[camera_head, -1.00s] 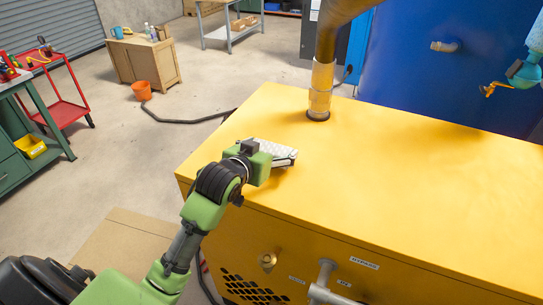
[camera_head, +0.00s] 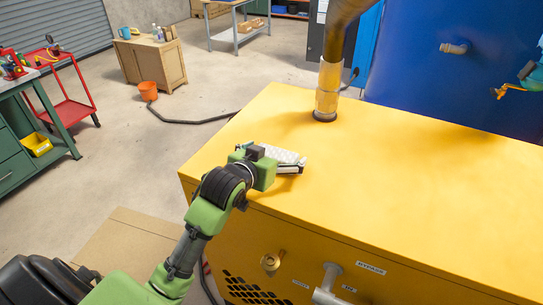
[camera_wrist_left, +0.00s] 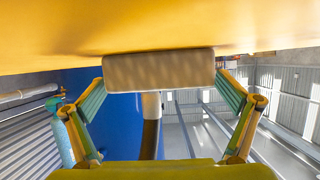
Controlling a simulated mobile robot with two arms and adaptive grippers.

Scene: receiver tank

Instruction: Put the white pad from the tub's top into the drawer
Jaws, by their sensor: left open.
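The white pad (camera_head: 281,153) lies on the yellow top (camera_head: 400,190) of the large yellow housing, close to its left end. My left gripper (camera_head: 283,168) is low over that top at the pad, partly covering it from the head camera. In the left wrist view the pad (camera_wrist_left: 160,70) lies between the two spread fingers of my left gripper (camera_wrist_left: 161,88), against the yellow surface; the picture is upside down. The fingers are open, one by each end of the pad, and I cannot tell whether they touch it. My right gripper is out of view.
A green workbench (camera_head: 12,172) with drawer fronts stands at the far left, with a yellow bin (camera_head: 37,144) beside it. A red cart (camera_head: 68,115), wooden cabinet (camera_head: 152,65) and orange bucket (camera_head: 148,91) stand behind. A brown pipe (camera_head: 327,90) rises from the yellow top behind the pad.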

